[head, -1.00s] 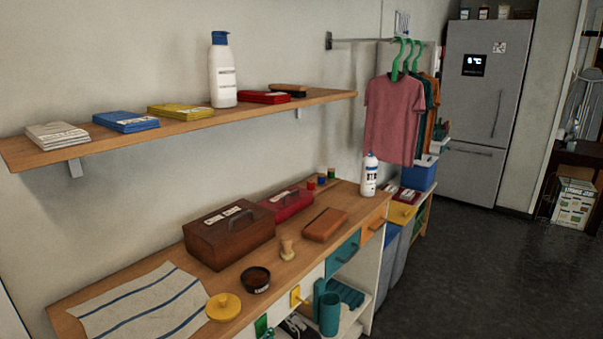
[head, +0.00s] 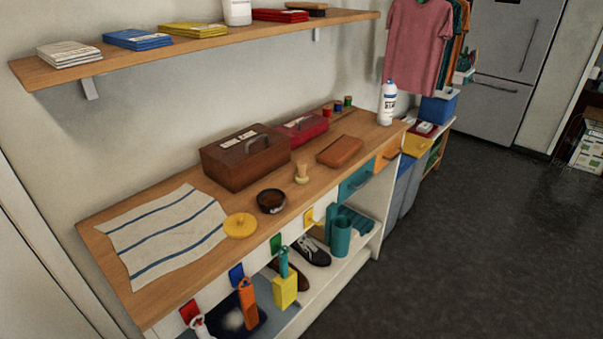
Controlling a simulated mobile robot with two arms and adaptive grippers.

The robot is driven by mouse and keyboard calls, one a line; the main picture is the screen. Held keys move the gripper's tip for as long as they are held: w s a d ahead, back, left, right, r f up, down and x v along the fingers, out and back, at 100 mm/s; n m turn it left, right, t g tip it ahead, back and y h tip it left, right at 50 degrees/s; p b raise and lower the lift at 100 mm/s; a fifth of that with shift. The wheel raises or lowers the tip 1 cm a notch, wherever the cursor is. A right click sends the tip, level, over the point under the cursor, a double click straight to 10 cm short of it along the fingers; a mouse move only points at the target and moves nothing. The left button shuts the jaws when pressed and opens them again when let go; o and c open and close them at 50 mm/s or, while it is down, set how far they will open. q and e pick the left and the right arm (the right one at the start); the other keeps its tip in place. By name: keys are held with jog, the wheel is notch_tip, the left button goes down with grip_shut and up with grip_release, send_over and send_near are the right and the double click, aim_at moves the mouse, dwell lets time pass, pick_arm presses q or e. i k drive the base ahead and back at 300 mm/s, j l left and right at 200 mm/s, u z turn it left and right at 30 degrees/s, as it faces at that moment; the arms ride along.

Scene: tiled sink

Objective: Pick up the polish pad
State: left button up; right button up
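A round yellow piece (head: 240,225) with a small knob lies on the wooden counter (head: 178,275), by the corner of a striped cloth (head: 165,232). It may be the polish pad; I cannot tell for sure. A dark open round tin (head: 271,201) sits just right of it. A brown block (head: 340,152) lies farther right on the counter. Neither of my grippers is in view.
A brown box (head: 245,160) and a red box (head: 301,129) stand against the wall. A white bottle (head: 387,103) stands at the counter's far end. A shelf (head: 200,42) overhangs the back. Tools hang on coloured hooks along the front. The dark floor (head: 460,250) at right is clear.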

aim_at(302, 178)
jog(key=j+z, duration=0.5)
jog(key=z, duration=0.25)
jog(key=j+z, duration=0.35)
jog(key=k+l, duration=0.05)
jog(key=l, duration=0.05)
